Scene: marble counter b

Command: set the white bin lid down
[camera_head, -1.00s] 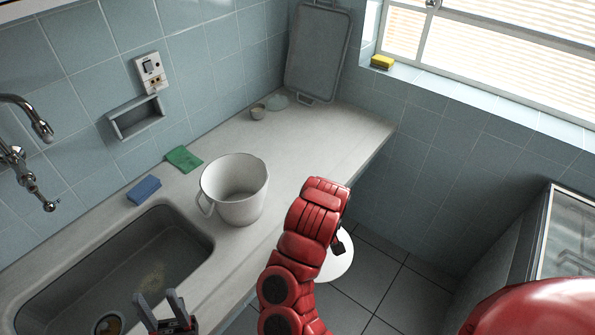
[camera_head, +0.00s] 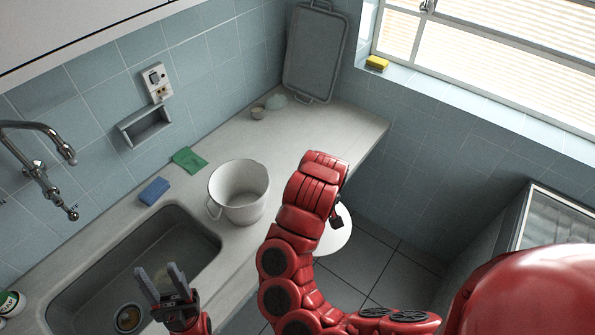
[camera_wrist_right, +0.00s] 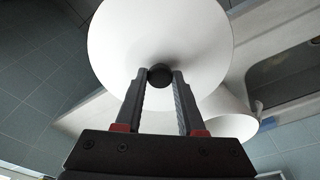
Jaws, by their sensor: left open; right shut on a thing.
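The white bin lid (camera_head: 338,235) is a round white disc, partly hidden behind my right arm in the head view. In the right wrist view the lid (camera_wrist_right: 150,30) faces me, with a dark round knob (camera_wrist_right: 160,76) at its middle. My right gripper (camera_wrist_right: 160,78) is shut on that knob and holds the lid beyond the counter's front edge, above the floor. The white bin (camera_head: 250,207) stands upright and open on the counter; part of it shows behind the lid in the right wrist view (camera_wrist_right: 238,122). My left gripper (camera_head: 158,276) is open and empty over the sink.
The sink (camera_head: 110,272) is at the lower left, below a faucet (camera_head: 45,165). A blue sponge (camera_head: 154,191) and a green cloth (camera_head: 189,160) lie near the wall. Counter beyond the bin is clear.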

